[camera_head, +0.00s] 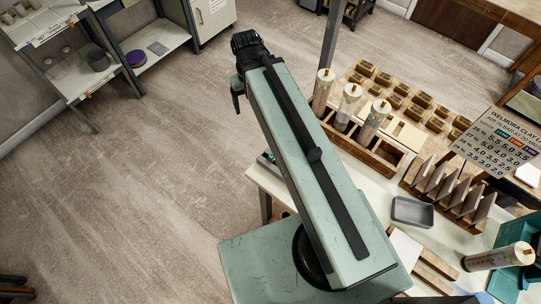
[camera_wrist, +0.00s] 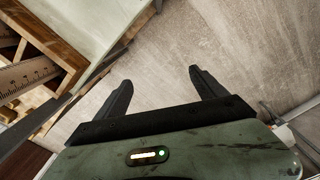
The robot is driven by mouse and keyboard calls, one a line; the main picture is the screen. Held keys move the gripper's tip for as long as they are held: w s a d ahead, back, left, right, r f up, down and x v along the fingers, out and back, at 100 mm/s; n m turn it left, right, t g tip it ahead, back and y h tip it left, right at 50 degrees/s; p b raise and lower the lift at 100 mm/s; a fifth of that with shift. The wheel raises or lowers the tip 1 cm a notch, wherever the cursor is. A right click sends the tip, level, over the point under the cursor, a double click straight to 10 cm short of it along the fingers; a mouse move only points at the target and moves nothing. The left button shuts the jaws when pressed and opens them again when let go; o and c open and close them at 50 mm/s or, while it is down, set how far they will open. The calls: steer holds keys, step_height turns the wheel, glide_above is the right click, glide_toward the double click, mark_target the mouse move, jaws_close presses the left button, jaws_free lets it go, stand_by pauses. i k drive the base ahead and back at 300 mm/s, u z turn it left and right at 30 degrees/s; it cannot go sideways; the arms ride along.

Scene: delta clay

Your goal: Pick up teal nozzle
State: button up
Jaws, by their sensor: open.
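I cannot make out a teal nozzle for certain in either view. A small teal and dark item (camera_head: 267,158) shows at the left edge of the worktable in the head view, partly hidden by my arm; it is too small to identify. My gripper (camera_wrist: 160,78) is open and empty in the wrist view, its two black fingers apart over bare floor. In the head view my gripper (camera_head: 238,92) hangs at the far end of my raised arm, left of the worktable.
The worktable (camera_head: 408,242) at right holds a wooden rack (camera_head: 392,154) with upright cartridges, a grey tray (camera_head: 412,212), a slotted wooden holder (camera_head: 450,197) and a teal machine (camera_head: 508,284). A sign (camera_head: 497,142) stands behind. Shelves (camera_head: 75,75) stand upper left.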

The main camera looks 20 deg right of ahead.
mark_target(270, 159)
steer(key=u, duration=0.05)
steer(key=k, duration=1)
steer(key=u, duration=1.1)
steer(key=i, duration=0.4)
steer(key=u, duration=0.45)
